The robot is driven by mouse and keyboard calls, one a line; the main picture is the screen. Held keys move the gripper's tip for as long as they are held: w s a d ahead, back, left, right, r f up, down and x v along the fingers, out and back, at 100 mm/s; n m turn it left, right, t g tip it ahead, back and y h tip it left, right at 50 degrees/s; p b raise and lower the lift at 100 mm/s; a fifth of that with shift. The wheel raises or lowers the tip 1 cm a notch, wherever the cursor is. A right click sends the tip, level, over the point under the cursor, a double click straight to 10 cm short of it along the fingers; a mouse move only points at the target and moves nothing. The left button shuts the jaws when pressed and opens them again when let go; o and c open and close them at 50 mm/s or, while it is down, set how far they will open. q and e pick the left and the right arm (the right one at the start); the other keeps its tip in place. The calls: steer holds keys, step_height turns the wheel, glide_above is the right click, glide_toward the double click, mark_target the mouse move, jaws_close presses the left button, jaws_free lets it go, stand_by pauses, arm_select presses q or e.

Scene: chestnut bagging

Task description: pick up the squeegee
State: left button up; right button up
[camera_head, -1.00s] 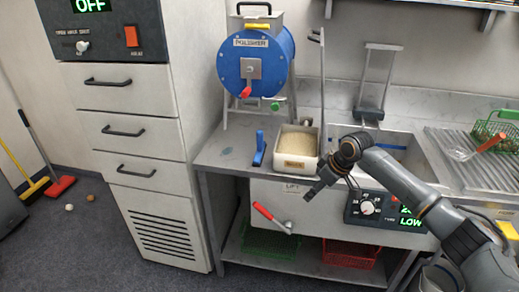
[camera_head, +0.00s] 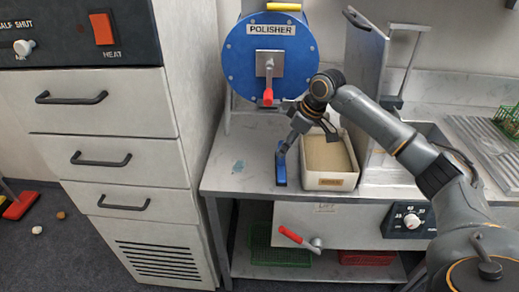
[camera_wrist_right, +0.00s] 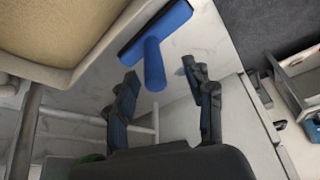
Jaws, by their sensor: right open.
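My left gripper is in neither current view.
The white bin (camera_head: 330,183) stands close to the right of the squeegee. The blue polisher (camera_head: 285,55) is behind, and an upright metal panel (camera_head: 365,85) stands to the right. The counter (camera_head: 235,170) is clear left of the squeegee. A red-handled lever (camera_head: 298,238) sticks out below.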

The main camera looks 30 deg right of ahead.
mark_target(277, 162)
steer(key=shift+w+a+f, duration=0.15)
steer(key=shift+w+f, duration=0.05)
steer(key=shift+w, duration=0.35)
steer(key=shift+f, duration=0.2)
steer(key=shift+s+f, duration=0.2)
steer(key=shift+f, duration=0.3)
steer(key=shift+w+a+f+p, duration=0.2)
steer(key=shift+w+f+p, duration=0.35)
steer(key=shift+w+f, duration=0.35)
steer(key=x, duration=0.2)
steer(key=shift+w+f, duration=0.1)
steer(key=shift+f, duration=0.25)
steer(key=c, duration=0.9)
arm_select(q)
steer(key=shift+s+r, duration=0.3)
steer(key=shift+r, duration=0.35)
arm_select(e)
jaws_close()
